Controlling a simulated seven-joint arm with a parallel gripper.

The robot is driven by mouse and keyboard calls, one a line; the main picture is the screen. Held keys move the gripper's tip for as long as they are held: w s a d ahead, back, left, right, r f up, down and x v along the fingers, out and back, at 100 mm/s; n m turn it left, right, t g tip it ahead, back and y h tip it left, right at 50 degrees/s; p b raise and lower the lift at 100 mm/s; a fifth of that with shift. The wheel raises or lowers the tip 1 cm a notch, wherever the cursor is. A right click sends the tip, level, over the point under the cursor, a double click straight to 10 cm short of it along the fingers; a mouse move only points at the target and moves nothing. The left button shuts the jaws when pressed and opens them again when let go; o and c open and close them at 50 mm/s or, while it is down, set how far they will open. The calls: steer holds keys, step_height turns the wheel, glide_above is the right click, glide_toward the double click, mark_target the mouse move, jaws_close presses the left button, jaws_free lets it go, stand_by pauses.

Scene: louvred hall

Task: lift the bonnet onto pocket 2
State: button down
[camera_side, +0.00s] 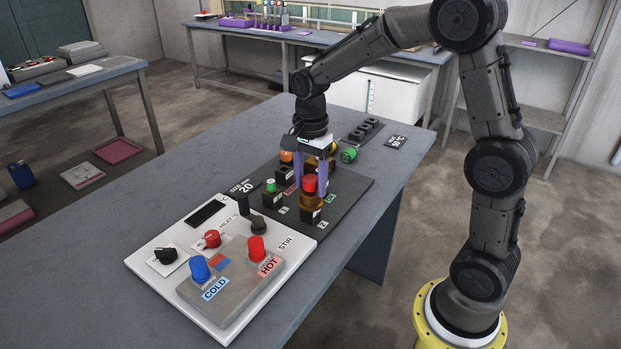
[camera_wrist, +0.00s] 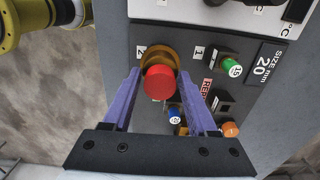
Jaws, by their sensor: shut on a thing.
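The bonnet, an amber-brown body (camera_side: 311,201) with a red top, is upright over the black block marked 2 on the dark board (camera_side: 345,190). In the wrist view the red top (camera_wrist: 158,82) covers part of the brown rim beside the "2" label. My gripper (camera_side: 313,178), with purple fingers, is shut on the bonnet, one finger on each side of it. The bonnet covers pocket 2, and I cannot tell whether it touches it. Pocket 1's block (camera_wrist: 212,57) is beside it and holds a green-topped piece (camera_wrist: 232,67).
An orange-topped piece (camera_side: 286,156) and a blue-topped piece (camera_wrist: 175,117) stand close by. A green piece (camera_side: 348,155) is near a black rack (camera_side: 364,130). The panel with a blue button (camera_side: 200,269) and red button (camera_side: 257,248) adjoins the board. The table's far left is bare.

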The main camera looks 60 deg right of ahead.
mark_target(310, 178)
steer(key=shift+c, duration=0.5)
jaws_free()
steer(key=shift+r, duration=2.55)
